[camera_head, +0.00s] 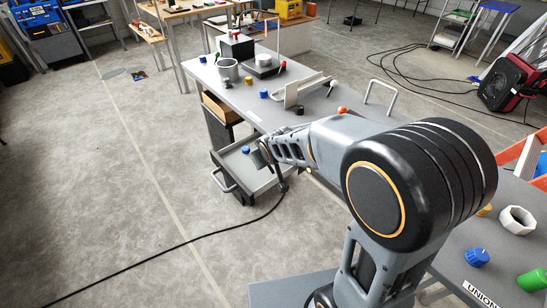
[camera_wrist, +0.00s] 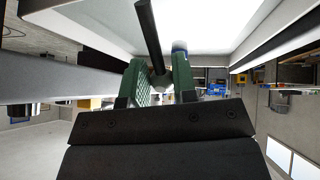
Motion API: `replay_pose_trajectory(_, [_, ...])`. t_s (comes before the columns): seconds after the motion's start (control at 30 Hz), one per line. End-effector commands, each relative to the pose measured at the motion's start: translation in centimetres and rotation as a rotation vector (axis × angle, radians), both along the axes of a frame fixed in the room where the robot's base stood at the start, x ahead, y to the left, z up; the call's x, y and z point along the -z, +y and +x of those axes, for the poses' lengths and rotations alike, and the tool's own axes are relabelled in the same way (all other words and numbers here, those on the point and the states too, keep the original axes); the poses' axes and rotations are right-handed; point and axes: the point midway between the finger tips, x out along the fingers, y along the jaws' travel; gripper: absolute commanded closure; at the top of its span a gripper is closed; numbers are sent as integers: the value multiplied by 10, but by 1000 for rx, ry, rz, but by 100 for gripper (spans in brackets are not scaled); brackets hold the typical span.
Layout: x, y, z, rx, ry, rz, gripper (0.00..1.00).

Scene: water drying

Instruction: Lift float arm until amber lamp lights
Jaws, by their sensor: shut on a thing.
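My gripper (camera_wrist: 160,75) shows in the wrist view with two green-padded fingers. They are shut on a dark rod (camera_wrist: 150,30), which runs up between them and has a grey rounded end. I cannot tell for sure that this rod is the float arm. In the head view my gripper (camera_head: 262,152) is low beside the workbench's near edge, over an open grey drawer or tray (camera_head: 262,180). My arm hides much of that area. An orange-red rounded piece (camera_head: 342,110) sits on the bench. I cannot identify an amber lamp or tell whether one is lit.
The grey bench (camera_head: 235,95) carries a grey cup (camera_head: 228,70), a black box (camera_head: 237,47), an upright plate (camera_head: 291,94) and small coloured knobs. A blue knob (camera_head: 246,149) is at the tray. A black cable (camera_head: 190,241) crosses the floor. The floor at left is mostly clear.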

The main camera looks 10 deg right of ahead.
Motion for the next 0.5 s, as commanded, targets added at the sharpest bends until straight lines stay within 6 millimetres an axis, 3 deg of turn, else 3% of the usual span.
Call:
replay_pose_trajectory(0.43, [0, 3, -1, -8, -11, 5, 100])
replay_pose_trajectory(0.47, [0, 3, -1, -8, -11, 6, 73])
replay_pose_trajectory(0.5, [0, 3, -1, -8, -11, 6, 69])
